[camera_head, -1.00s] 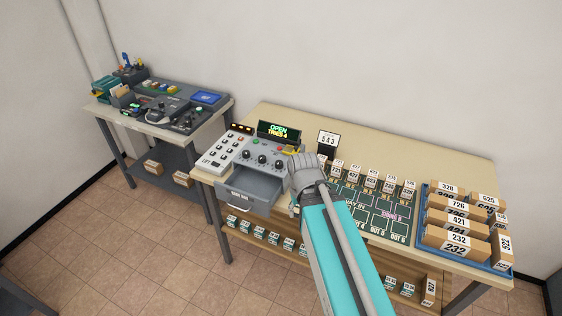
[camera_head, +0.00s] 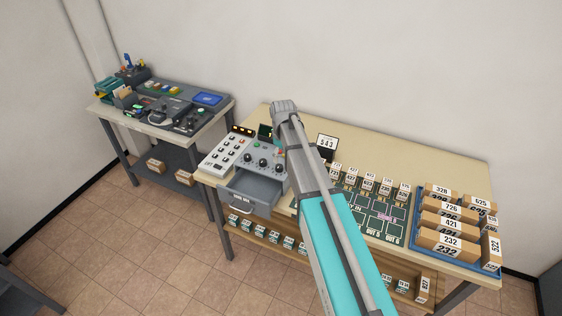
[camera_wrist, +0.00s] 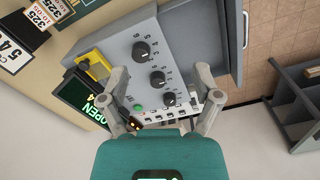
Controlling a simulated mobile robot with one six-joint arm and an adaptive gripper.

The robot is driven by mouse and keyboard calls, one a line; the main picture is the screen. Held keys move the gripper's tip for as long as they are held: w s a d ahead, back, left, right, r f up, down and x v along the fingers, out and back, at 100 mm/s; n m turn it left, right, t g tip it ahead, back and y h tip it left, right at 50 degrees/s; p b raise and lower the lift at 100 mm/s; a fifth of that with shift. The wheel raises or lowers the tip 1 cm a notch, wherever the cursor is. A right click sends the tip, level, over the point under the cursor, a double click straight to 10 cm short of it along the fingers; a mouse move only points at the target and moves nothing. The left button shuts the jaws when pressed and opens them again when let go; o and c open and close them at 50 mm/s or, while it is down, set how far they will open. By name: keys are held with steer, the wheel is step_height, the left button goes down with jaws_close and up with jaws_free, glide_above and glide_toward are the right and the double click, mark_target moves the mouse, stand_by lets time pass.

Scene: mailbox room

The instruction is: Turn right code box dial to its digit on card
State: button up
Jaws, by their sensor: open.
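The grey code box (camera_head: 270,153) stands on the bench with its drawer (camera_head: 258,186) pulled out. Its right dial (camera_wrist: 141,50) is a black knob, the farthest from the keypad, beside the middle dial (camera_wrist: 157,78) and left dial (camera_wrist: 169,99). My gripper (camera_wrist: 160,76) is open and empty above the box; its fingers straddle the middle and left dials in the wrist view, apart from them. The right dial lies beyond the fingertips. In the head view, my wrist hides the fingers. The card (camera_head: 327,143) reads 543. I cannot read the dial's setting.
A green display (camera_wrist: 84,100) reads OPEN, partly cut off, beside a yellow part (camera_wrist: 95,68) on the box. A white keypad (camera_head: 228,152) sits left. A blue tray (camera_head: 418,232) of boxes is at the right. Another bench (camera_head: 150,120) stands left.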

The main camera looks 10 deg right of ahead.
steer(key=r+n+p, duration=0.1)
steer(key=r+n, duration=0.1)
glide_above(279, 166)
steer(key=shift+f, duration=0.1)
steer(key=shift+f, duration=0.15)
step_height(279, 166, down, 14)
steer(key=b, duration=1.3)
steer(key=shift+r+b, duration=0.25)
steer(key=shift+b, duration=0.1)
stand_by(0.3)
